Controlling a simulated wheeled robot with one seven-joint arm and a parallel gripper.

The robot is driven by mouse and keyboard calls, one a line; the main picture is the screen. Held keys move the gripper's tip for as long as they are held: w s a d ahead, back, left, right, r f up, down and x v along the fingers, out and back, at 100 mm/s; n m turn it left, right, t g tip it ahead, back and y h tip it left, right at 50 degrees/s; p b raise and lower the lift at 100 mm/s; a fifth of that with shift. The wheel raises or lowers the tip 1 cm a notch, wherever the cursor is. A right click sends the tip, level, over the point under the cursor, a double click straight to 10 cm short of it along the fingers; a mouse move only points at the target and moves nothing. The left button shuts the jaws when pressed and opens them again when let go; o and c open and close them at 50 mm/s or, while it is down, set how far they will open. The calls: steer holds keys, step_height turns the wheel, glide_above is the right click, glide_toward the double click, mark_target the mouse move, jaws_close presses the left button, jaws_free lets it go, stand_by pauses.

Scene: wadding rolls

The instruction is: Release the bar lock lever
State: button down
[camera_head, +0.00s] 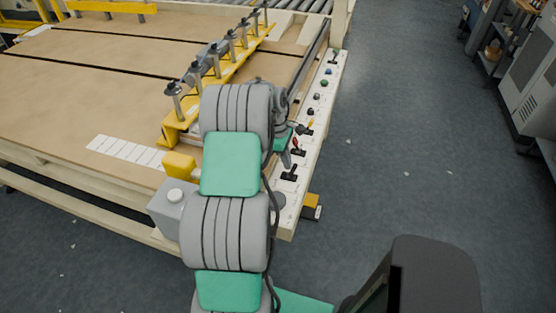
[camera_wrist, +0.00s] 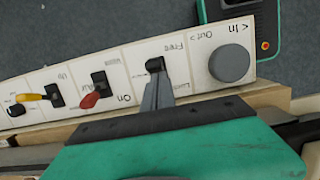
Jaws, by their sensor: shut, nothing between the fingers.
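A black lever (camera_wrist: 155,65) stands on the white control panel (camera_wrist: 128,62) in the wrist view, in a section with an upside-down "Free" label. I take it to be the bar lock lever. It also shows in the head view (camera_head: 290,173). My gripper (camera_wrist: 157,84) is shut and empty, and its grey fingers reach over the panel right at this lever. The fingertips cover its lower part, so I cannot tell whether they touch it. In the head view my arm hides part of the gripper.
A red lever (camera_wrist: 92,96) and a yellow lever (camera_wrist: 35,97) stand left of it in the wrist view. A round grey knob (camera_wrist: 229,63), marked In and Out, is on its right. A yellow bar (camera_head: 220,72) with several clamps crosses the wooden table (camera_head: 90,65).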

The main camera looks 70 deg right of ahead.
steer(key=shift+s+a+f, duration=0.1)
steer(key=shift+s, duration=0.4)
stand_by(0.3)
steer(key=s+p+v, duration=0.2)
steer(key=p+v, duration=0.5)
steer(key=v, duration=0.3)
steer(key=shift+s+r+p, duration=0.2)
steer(key=shift+p, duration=0.2)
